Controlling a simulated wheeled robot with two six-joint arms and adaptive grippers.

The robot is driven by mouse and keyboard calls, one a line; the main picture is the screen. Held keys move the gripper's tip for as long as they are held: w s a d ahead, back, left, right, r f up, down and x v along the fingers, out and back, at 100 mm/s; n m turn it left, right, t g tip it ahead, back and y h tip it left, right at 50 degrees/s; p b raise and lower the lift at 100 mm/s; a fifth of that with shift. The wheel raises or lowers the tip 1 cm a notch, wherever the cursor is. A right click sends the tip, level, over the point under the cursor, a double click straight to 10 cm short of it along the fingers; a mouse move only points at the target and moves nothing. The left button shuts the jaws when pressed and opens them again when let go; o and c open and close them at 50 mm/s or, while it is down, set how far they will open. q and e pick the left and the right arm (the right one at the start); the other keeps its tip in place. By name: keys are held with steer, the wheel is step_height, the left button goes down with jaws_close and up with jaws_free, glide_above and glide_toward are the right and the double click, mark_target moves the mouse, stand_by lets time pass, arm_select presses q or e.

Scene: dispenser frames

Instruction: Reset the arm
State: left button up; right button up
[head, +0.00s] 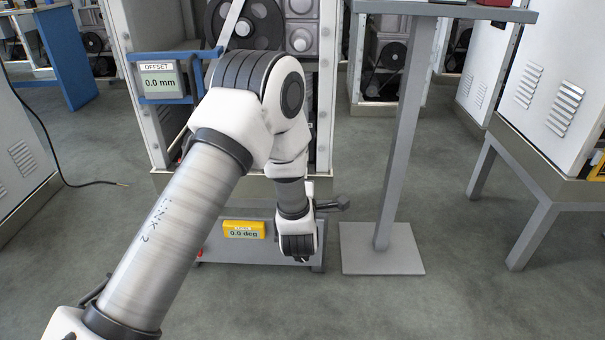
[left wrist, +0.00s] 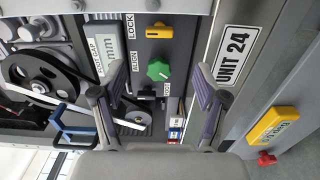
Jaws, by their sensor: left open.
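My left arm (head: 180,225) comes in from the lower left of the head view and bends down in front of a dispenser frame (head: 330,75). Its wrist end (head: 297,240) is low, by the frame's base; the fingers cannot be made out there. In the left wrist view my left gripper (left wrist: 147,82) is open, with its two fingers wide apart and nothing between them. Beyond the fingers are a green knob (left wrist: 159,69), a yellow switch (left wrist: 159,31) and a "UNIT 24" plate (left wrist: 236,55). My right gripper is in neither view.
A blue-framed display (head: 163,80) reads 0.0 mm. A grey pedestal stand (head: 400,150) is right of the arm, and a white cabinet (head: 560,85) stands far right. Open floor (head: 450,285) lies at the front right.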

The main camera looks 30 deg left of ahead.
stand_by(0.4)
arm_select(q)
steer(key=s+d+f+m+g+h+p, duration=0.2)
steer(key=s+d+f+m+g+h, duration=0.15)
steer(key=s+f, duration=0.45)
steer(key=s+d+f+m+g+h+p, duration=0.2)
steer(key=s+d+f+m+g+p, duration=0.15)
steer(key=s+f, duration=0.55)
steer(key=s+d+f+m+g+h, duration=0.2)
steer(key=s+d+f+m+g, duration=0.15)
steer(key=s+m, duration=0.6)
steer(key=s+d+f+m+g+h, duration=0.25)
steer(key=s+f+m+g, duration=0.2)
steer(key=s+m, duration=0.5)
step_height(320, 180, up, 39)
steer(key=n+p, duration=0.2)
steer(key=p, duration=3.6)
steer(key=shift+s+d, duration=0.15)
steer(key=shift+s, duration=0.25)
steer(key=shift+w+f, duration=0.1)
steer(key=shift+f, duration=0.3)
steer(key=shift+c, duration=0.4)
